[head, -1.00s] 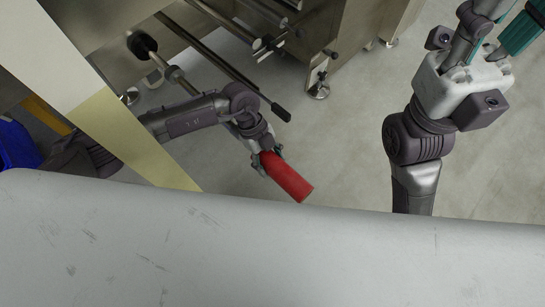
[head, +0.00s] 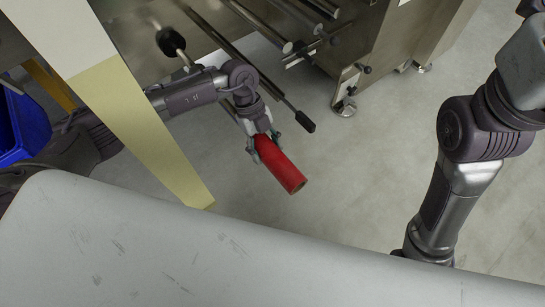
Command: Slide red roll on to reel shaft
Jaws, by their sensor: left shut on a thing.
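The red roll (head: 281,167) is a red cylinder, held tilted in the middle of the head view, its free end pointing down and right. My left gripper (head: 257,145) is shut on its upper end. Several metal shafts and rollers stick out of the flow wrapper above it. One is a thin rod with a black end grip (head: 304,121), close above the roll. Another shaft carries a black disc (head: 170,41) at the upper left. I cannot tell for sure which one is the reel shaft. The roll is apart from these shafts. My right arm is at the right; its gripper is not in view.
The steel flow wrapper (head: 388,45) stands on levelling feet (head: 344,107) at the top. A pale cream and yellow panel (head: 135,115) crosses the left side. A blue bin (head: 27,128) is at the left edge. Open grey floor (head: 370,170) lies around the roll.

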